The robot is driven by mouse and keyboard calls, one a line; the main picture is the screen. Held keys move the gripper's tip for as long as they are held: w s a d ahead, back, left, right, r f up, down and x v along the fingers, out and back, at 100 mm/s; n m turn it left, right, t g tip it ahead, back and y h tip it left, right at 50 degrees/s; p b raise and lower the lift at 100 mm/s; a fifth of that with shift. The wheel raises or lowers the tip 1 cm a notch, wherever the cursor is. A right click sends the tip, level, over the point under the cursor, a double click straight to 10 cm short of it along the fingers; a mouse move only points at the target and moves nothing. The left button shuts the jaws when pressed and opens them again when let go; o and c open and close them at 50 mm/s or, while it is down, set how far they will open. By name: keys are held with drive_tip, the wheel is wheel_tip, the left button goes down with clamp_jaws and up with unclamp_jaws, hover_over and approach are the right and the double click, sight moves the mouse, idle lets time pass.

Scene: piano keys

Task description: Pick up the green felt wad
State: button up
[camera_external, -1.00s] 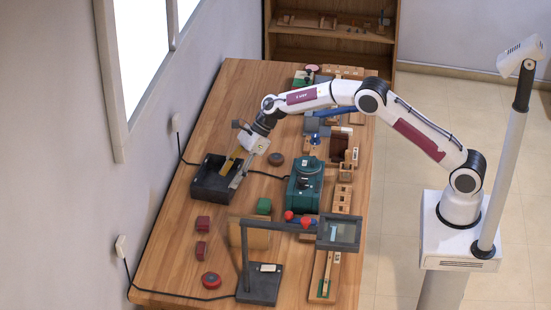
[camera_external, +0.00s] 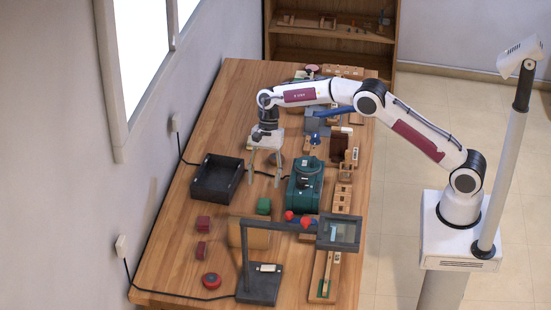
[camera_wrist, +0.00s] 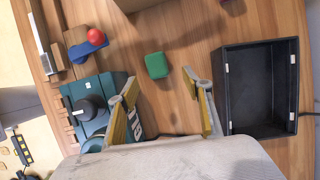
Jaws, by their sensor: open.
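The green felt wad (camera_external: 264,206) is a small green block on the wooden table, between the black tray and the teal machine. In the wrist view the wad (camera_wrist: 157,65) lies ahead of my fingers and apart from them, roughly midway between their directions. My gripper (camera_external: 264,180) points down above the table, behind the wad in the external view. In the wrist view my gripper (camera_wrist: 164,92) has its two yellow-lined fingers spread wide with nothing between them.
An empty black tray (camera_external: 196,190) stands left of my gripper. The teal machine (camera_external: 303,188) stands close on the right. A lamp-like magnifier stand (camera_external: 245,260), red blocks (camera_external: 202,224) and a red button (camera_external: 211,281) are toward the front. Bare table surrounds the wad.

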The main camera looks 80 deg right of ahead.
sight(264, 202)
drive_tip(key=shift+x, duration=1.3)
drive_tip(key=shift+a+f, duration=0.1)
drive_tip(key=shift+a, duration=0.05)
drive_tip(key=shift+s+a+x, duration=0.15)
drive_tip(key=shift+s+x, duration=0.05)
drive_tip(key=shift+x, duration=0.75)
drive_tip(key=shift+s+a+x, duration=0.15)
drive_tip(key=shift+x, duration=0.8)
drive_tip(key=shift+a+f, duration=0.2)
drive_tip(key=shift+f, duration=0.2)
drive_tip(key=c, duration=0.8)
